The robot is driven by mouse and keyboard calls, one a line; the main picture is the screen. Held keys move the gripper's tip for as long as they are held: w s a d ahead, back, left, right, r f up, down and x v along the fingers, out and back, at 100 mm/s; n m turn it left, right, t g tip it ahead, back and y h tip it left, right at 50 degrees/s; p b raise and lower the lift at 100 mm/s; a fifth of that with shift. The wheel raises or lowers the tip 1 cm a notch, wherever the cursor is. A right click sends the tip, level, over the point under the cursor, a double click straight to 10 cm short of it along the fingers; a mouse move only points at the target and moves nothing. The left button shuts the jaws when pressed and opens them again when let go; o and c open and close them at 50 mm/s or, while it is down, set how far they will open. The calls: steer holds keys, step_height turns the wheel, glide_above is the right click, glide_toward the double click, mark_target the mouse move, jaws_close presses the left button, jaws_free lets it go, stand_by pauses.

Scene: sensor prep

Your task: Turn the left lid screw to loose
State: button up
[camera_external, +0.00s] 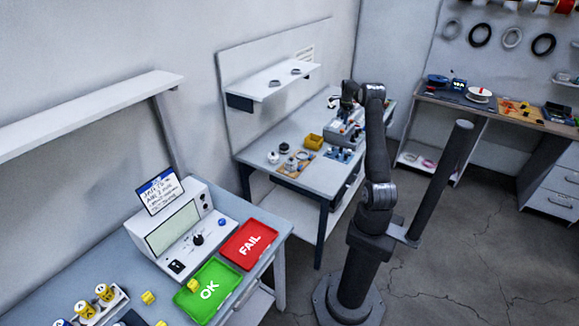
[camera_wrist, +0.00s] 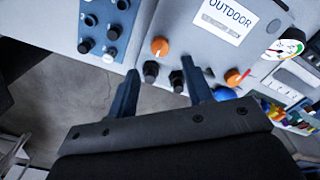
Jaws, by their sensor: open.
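In the wrist view, a grey box lid (camera_wrist: 178,22) carries a white label reading OUTDOOR. Two orange knobs, seemingly the lid screws, sit near its edge: the left one (camera_wrist: 160,46) and the right one (camera_wrist: 232,77). My gripper (camera_wrist: 160,67) is open, its two fingers apart and nothing seen held between them. The left orange knob appears in the gap, just past the fingertips; I cannot tell how far off it is. In the external view my gripper (camera_external: 347,100) is small and dark above the grey box (camera_external: 343,134) on the far bench.
Two black fittings (camera_wrist: 151,72) stick out of the box's side below the left knob.

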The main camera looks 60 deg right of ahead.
mark_target(342, 131)
step_height(342, 131, down, 7)
steer(key=shift+f, duration=0.1)
stand_by(0.3)
steer(key=c, duration=1)
